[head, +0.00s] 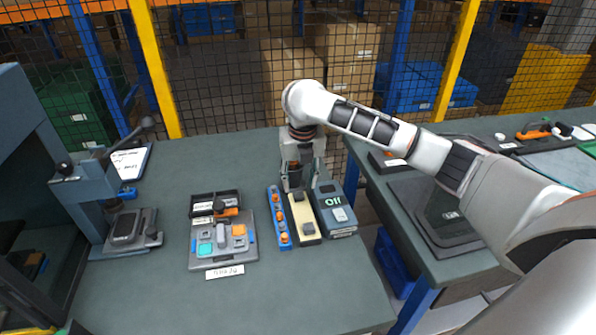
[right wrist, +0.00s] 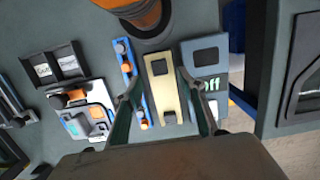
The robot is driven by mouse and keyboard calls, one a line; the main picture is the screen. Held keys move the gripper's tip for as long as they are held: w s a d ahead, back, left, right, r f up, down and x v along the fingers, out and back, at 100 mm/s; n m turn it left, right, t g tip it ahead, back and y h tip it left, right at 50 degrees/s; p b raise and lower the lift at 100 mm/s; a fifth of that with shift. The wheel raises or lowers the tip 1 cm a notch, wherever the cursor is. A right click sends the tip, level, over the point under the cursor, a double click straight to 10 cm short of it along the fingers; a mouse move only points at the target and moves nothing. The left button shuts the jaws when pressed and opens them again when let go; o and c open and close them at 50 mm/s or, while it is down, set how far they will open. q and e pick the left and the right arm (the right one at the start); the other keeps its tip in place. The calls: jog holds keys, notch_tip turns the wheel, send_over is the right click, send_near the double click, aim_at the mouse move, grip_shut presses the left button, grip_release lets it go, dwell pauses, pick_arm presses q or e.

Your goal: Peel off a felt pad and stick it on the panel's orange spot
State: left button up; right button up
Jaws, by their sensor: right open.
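The cream strip (head: 301,214) lies on the bench with dark grey pads on it. One pad (head: 308,229) shows at its near end; in the right wrist view another pad (right wrist: 160,67) sits at the other end. My right gripper (head: 294,186) is over the strip's far end. In the right wrist view its open fingers (right wrist: 158,76) stand either side of the strip, around the far pad. Contact cannot be told. The grey panel (head: 223,259) lies to the left, with an orange spot (head: 238,230) and a teal square (head: 205,248). My left gripper is not in view.
A blue rail (head: 272,203) with orange parts lies left of the strip. A blue-grey device (head: 341,229) reading "Off" stands close on its right. A dark tray (head: 234,196) is behind the panel; a press (head: 90,190) stands at left. The front of the bench is clear.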

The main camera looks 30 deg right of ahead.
aim_at(299, 194)
jog(key=shift+w+d+f, duration=0.1)
jog(key=shift+w+f, duration=0.15)
jog(key=shift+f, duration=0.95)
jog(key=shift+w+f, duration=0.2)
jog(key=shift+f, duration=0.95)
grip_shut()
jog(key=c, duration=0.8)
grip_release()
grip_shut()
jog(key=shift+r, duration=0.2)
jog(key=shift+r, duration=2.95)
